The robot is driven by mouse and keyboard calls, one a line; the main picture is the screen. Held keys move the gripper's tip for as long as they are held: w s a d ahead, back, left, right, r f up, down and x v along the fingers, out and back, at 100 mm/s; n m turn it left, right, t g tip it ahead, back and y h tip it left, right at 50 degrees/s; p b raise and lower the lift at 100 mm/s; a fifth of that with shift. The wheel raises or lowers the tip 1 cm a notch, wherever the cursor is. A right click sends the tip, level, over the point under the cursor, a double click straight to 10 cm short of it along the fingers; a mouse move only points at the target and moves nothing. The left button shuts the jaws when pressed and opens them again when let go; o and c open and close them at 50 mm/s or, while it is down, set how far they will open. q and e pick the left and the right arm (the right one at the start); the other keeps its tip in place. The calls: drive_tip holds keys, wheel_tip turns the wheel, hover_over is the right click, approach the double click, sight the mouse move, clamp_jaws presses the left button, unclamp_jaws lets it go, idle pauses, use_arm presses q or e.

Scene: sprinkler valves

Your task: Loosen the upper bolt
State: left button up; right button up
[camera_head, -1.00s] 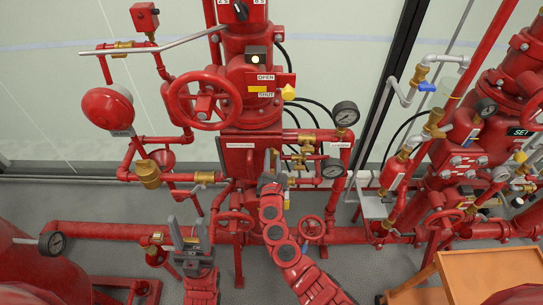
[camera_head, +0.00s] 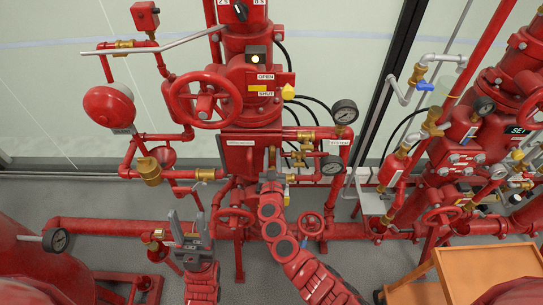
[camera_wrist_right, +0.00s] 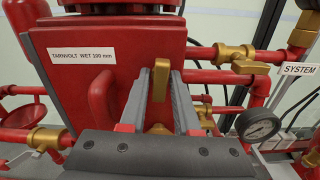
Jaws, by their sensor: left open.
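My right gripper (camera_wrist_right: 161,95) is in front of the red valve box (camera_wrist_right: 110,75). Its two grey fingers stand either side of a brass piece (camera_wrist_right: 160,95); whether they press on it I cannot tell. In the head view the right gripper (camera_head: 271,165) is at the lower right part of that box (camera_head: 240,158), partly hidden by its own arm. I cannot make out a separate upper bolt; the brass piece may be part of it. My left gripper (camera_head: 189,224) is open and empty, fingers up, low and left of the box.
A red handwheel (camera_head: 235,220) stands between my grippers, another (camera_head: 311,224) to the right. Gauges (camera_head: 344,112) and brass pipework (camera_head: 305,136) are right of the box. A large handwheel (camera_head: 204,97) is above. An orange cart (camera_head: 488,275) is at lower right.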

sight(272, 156)
drive_tip(key=o, duration=0.4)
drive_tip(key=shift+s+r, duration=0.1)
drive_tip(key=shift+s, duration=2.9)
